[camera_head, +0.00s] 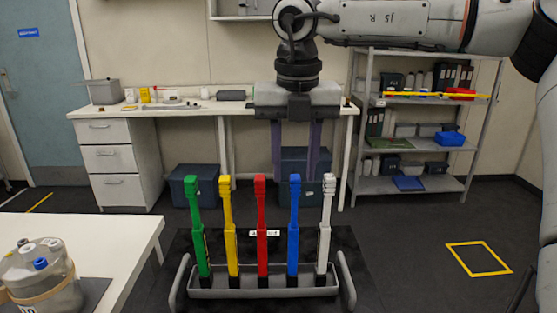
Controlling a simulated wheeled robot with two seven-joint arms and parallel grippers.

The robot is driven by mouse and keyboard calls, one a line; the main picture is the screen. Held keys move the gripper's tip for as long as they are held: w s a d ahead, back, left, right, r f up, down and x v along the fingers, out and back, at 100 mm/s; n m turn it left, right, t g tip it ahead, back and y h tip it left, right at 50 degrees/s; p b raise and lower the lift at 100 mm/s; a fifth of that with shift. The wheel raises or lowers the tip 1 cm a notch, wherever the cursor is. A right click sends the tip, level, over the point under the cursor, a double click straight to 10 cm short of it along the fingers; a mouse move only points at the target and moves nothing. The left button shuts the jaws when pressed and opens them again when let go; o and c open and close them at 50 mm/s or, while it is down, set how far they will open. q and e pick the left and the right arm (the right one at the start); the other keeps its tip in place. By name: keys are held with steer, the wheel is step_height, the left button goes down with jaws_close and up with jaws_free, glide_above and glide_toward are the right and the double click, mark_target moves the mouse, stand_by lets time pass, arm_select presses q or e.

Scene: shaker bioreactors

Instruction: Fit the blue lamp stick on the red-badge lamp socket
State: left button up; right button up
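The blue lamp stick (294,235) stands upright in a grey rack (250,293) with side handles, between the red stick (261,225) and the white stick (327,230). My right gripper (297,176) points down above the rack, its two dark purple fingers wide apart with nothing between them. In the picture its fingertips lie to either side of the top of the blue stick; I cannot tell whether they are level with it in depth. My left gripper is not in view. I cannot make out a red-badge lamp socket.
The rack also holds a green stick (195,230) and a yellow stick (228,230). A white table (110,235) at left bears a clear vessel (40,280) with several caps. A back bench (210,110) and a metal shelf (410,185) stand behind.

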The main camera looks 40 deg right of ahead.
mark_target(295, 197)
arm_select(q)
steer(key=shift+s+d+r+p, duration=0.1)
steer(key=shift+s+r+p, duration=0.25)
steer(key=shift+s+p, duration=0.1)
arm_select(e)
steer(key=f, duration=0.6)
steer(key=d+f, duration=0.1)
steer(key=f, duration=0.3)
steer(key=shift+w, duration=0.35)
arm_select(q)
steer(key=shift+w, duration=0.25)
arm_select(e)
steer(key=shift+r, duration=0.1)
jaws_close()
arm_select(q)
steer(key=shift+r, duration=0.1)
arm_select(e)
steer(key=shift+r, duration=0.75)
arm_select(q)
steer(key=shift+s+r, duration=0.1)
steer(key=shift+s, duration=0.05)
arm_select(e)
steer(key=shift+r, duration=0.5)
